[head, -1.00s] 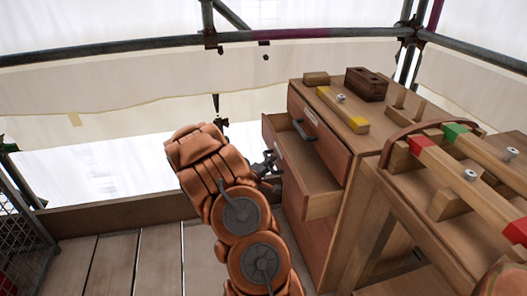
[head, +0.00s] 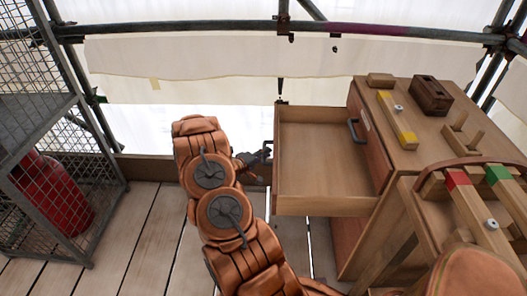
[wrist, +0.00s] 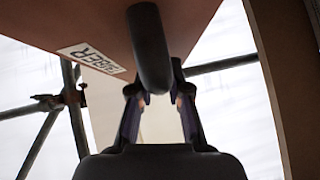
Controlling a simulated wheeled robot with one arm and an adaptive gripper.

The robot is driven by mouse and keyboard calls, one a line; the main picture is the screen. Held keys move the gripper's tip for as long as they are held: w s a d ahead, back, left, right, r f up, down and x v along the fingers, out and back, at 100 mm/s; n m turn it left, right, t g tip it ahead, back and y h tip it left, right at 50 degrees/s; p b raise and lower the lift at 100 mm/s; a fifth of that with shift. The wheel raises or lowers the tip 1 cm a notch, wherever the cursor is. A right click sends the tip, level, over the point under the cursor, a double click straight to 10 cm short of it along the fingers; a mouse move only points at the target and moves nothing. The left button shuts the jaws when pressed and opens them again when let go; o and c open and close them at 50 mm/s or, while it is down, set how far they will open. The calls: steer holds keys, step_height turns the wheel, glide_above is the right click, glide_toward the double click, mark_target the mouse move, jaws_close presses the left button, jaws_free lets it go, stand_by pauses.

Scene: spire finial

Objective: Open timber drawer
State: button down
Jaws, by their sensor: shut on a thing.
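The timber drawer (head: 325,150) is pulled well out of the wooden cabinet in the head view, and its inside looks empty. In the wrist view its brown front carries a white label (wrist: 91,57), of which the end "BER" is readable. The dark bar handle (wrist: 152,50) of this drawer runs between my fingers. My gripper (head: 262,156) is at the drawer's outer end in the head view. In the wrist view my gripper (wrist: 158,98) is shut on the handle.
Another drawer above has a dark handle (head: 355,130) and is closed. A wire mesh cage (head: 60,150) with a red cylinder (head: 52,192) stands at the left. Plank floor lies between.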

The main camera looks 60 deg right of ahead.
steer(key=shift+w+r, duration=0.15)
steer(key=shift+w, duration=0.1)
steer(key=c, duration=1.1)
jaws_free()
steer(key=shift+a, duration=0.1)
steer(key=v, duration=1.1)
steer(key=shift+a, duration=0.4)
steer(key=shift+w, duration=0.1)
